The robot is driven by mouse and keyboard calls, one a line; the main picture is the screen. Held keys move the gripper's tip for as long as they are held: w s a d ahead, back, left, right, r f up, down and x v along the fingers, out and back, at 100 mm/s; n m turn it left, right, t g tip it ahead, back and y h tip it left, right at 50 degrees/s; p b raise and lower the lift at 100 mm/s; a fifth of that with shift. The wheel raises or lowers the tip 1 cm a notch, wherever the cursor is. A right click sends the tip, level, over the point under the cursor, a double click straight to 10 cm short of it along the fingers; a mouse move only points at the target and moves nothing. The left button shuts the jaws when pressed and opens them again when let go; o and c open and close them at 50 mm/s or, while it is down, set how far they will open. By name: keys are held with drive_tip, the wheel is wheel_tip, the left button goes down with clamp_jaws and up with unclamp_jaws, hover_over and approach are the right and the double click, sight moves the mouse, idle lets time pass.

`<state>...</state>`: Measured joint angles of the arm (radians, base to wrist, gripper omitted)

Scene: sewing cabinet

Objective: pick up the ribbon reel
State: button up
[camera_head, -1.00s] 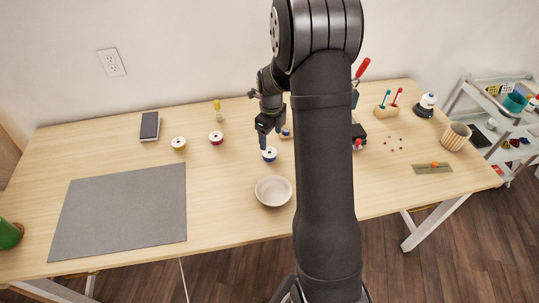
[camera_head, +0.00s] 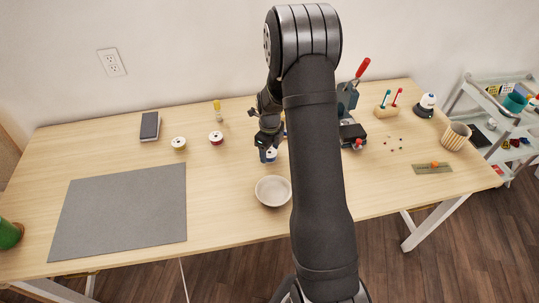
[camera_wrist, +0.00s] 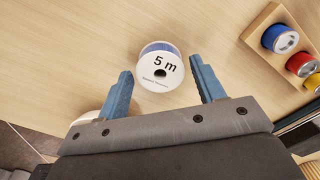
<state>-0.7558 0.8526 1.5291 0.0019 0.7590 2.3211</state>
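The ribbon reel (camera_wrist: 160,67) is white-flanged with blue ribbon and the print "5 m" on its face. In the wrist view it lies on the wooden table just ahead of and between the fingertips. My gripper (camera_wrist: 161,82) is open, with one blue-grey finger on each side of the reel and a visible gap to both. In the head view the reel (camera_head: 271,155) is partly hidden by my gripper (camera_head: 268,153), which hangs over it. Other reels, one yellow (camera_head: 179,143) and one dark red (camera_head: 216,138), stand further left.
A pale bowl (camera_head: 273,191) stands just in front of the reel. A wooden rack (camera_wrist: 262,32) with coloured spools is close on the right in the wrist view. A grey mat (camera_head: 122,213) covers the left table, with bare wood between mat and bowl.

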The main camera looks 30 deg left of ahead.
drive_tip(key=c, duration=0.7)
drive_tip(key=shift+r, duration=0.15)
